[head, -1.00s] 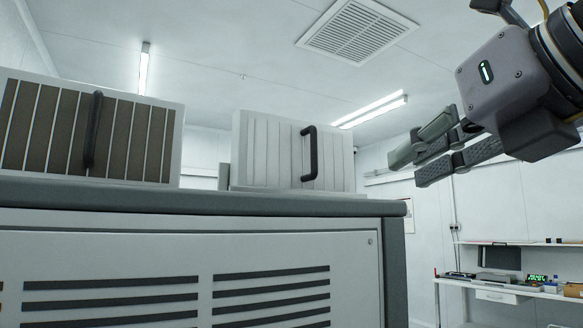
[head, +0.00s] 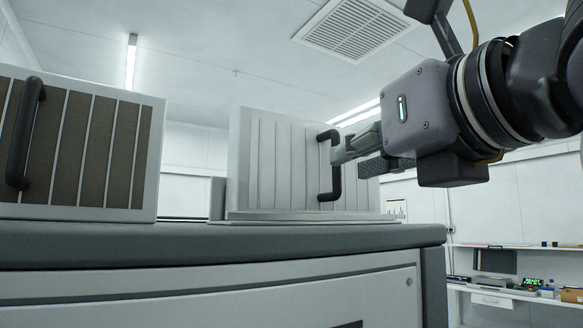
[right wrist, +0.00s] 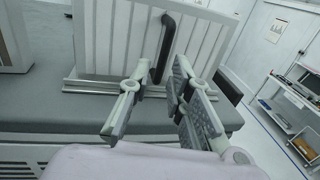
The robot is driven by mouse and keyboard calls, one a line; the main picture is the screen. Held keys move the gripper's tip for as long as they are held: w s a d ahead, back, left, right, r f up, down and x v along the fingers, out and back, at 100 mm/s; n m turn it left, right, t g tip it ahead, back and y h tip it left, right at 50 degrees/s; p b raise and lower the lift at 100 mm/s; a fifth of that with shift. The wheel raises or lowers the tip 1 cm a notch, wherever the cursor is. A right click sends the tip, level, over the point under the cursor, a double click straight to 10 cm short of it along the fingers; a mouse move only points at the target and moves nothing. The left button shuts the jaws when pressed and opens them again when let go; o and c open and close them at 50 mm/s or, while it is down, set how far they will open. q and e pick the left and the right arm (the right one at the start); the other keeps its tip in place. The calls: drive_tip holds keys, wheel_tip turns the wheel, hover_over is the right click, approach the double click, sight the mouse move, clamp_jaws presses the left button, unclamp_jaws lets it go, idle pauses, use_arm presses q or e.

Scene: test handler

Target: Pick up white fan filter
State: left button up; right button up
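The white fan filter (head: 272,165) stands upright on top of the grey cabinet, right of centre in the head view. Its black handle (head: 334,182) is on the front face, toward the right. My right gripper (head: 350,158) is at the handle, with its fingertips close to the handle's upper part. In the right wrist view the gripper (right wrist: 162,66) has its fingers apart and empty. The handle (right wrist: 166,45) shows between and just ahead of the fingertips, and the white filter (right wrist: 118,38) fills the area behind. I cannot tell whether a finger touches the handle. My left gripper is out of view.
A brown-slatted filter (head: 97,150) with a black handle stands on the same cabinet top (head: 200,240) at the left. A gap separates the two filters. A shelf (head: 515,290) with small items stands at the far right.

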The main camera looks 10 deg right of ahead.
sight(337, 191)
drive_tip(key=w+p, duration=0.1)
drive_tip(key=w, duration=0.1)
drive_tip(key=w+p, duration=0.2)
drive_tip(key=w, duration=0.1)
drive_tip(key=shift+w+a+r+p, duration=0.2)
drive_tip(key=shift+w+r+p, duration=0.1)
drive_tip(key=shift+w+p, duration=0.1)
drive_tip(key=shift+w+f, duration=0.15)
drive_tip(key=shift+w, duration=0.15)
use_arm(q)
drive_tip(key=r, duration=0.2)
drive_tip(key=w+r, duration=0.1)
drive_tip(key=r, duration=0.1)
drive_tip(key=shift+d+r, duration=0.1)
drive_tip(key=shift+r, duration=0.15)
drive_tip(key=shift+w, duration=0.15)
use_arm(e)
drive_tip(key=shift+s, duration=0.1)
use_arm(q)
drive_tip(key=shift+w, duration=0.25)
use_arm(e)
clamp_jaws()
